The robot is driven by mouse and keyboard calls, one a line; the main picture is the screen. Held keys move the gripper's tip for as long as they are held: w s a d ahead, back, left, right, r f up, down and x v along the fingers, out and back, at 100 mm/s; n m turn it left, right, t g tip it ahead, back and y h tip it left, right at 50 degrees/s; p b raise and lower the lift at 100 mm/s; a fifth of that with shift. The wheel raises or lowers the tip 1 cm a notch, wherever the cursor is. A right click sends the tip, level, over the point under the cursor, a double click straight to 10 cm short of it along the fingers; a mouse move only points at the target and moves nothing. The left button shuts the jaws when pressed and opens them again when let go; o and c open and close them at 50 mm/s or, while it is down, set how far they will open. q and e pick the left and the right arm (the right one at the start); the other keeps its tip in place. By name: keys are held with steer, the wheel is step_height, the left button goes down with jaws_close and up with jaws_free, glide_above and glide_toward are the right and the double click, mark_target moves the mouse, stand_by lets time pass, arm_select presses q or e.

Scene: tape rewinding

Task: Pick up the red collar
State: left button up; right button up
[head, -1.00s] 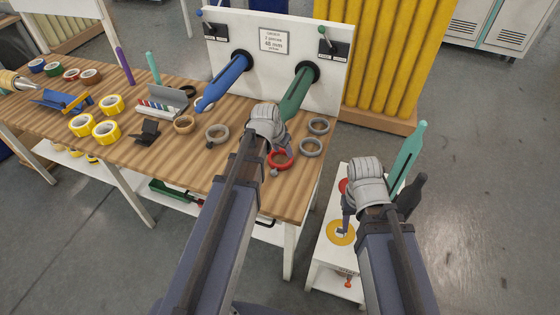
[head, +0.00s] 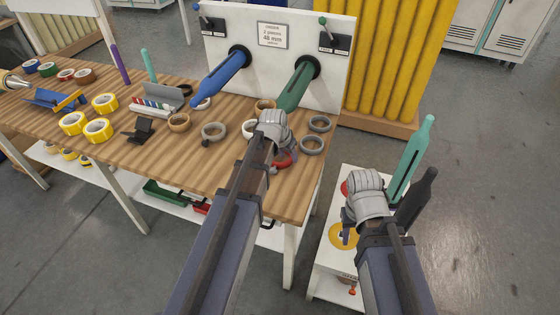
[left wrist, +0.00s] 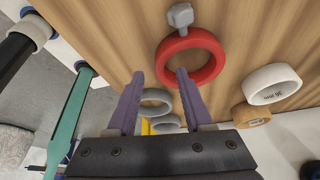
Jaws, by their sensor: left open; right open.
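The red collar (head: 283,161) lies on the wooden table near its right front edge, partly hidden by my left gripper (head: 288,152) in the head view. In the left wrist view the red collar (left wrist: 218,65) is a ring with a grey knob on its rim, lying on the wood. My left gripper (left wrist: 160,74) is open, with its two purple fingers pointing toward the collar and nothing held between them. My right gripper (head: 346,222) is open over the low white stand at the right, its fingers partly hidden by its wrist.
Grey rings (head: 313,145) lie right of the red collar. A white ring (left wrist: 272,84) and a tan ring (left wrist: 250,115) are nearby. A green spindle (head: 296,88) and a blue spindle (head: 220,79) project from the white panel (head: 274,65). Yellow tape rolls (head: 97,130) lie further left.

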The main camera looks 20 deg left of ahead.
arm_select(q)
steer(key=b+x, duration=0.1)
steer(key=x, duration=0.2)
steer(key=shift+b, duration=0.4)
steer(key=shift+r, duration=0.1)
arm_select(e)
step_height(320, 180, down, 3)
steer(key=shift+r, duration=0.2)
arm_select(q)
steer(key=shift+c, duration=0.4)
jaws_close()
